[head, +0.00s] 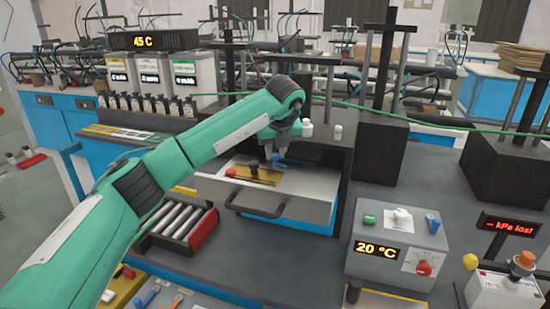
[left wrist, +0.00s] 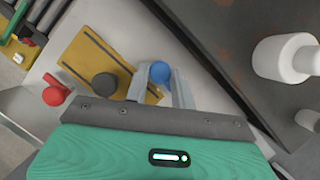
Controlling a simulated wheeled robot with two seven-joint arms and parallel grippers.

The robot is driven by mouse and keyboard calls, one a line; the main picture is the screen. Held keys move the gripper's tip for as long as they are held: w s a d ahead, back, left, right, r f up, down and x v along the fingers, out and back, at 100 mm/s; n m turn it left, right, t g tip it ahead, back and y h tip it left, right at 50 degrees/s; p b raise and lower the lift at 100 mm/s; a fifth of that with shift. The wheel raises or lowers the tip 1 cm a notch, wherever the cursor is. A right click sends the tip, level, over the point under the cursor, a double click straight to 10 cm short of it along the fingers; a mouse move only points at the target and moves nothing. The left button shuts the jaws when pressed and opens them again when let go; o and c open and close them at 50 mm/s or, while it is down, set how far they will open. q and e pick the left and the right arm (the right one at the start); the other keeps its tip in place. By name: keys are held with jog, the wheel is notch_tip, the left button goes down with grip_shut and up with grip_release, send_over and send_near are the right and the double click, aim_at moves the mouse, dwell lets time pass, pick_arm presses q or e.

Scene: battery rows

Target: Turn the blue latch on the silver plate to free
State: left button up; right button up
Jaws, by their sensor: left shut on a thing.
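The blue latch (left wrist: 160,73) shows as a round blue knob between the fingers of my left gripper (left wrist: 161,82), which is shut on it. In the head view the blue latch (head: 280,159) is a small blue spot just under my left gripper (head: 277,154). The latch is by the corner of a gold plate (head: 262,177) with a black knob (left wrist: 104,84). The pale silver plate (head: 300,188) around these is the top of a drawer-like unit with a dark handle. The latch's lower part is hidden by the fingers. My right gripper is not in view.
A red knob (left wrist: 54,95) sits left of the gold plate. White cylinders (left wrist: 285,57) stand on the dark surface beside it. A rack of grey rods (head: 180,220) lies in front at left; a 20 °C box (head: 398,245) stands at right.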

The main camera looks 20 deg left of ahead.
pick_arm(q)
jog(key=shift+n+y+b, duration=0.3)
jog(key=shift+n+b, duration=0.1)
jog(key=shift+n, duration=0.4)
jog(key=shift+n+g, duration=0.3)
jog(key=shift+n, duration=0.1)
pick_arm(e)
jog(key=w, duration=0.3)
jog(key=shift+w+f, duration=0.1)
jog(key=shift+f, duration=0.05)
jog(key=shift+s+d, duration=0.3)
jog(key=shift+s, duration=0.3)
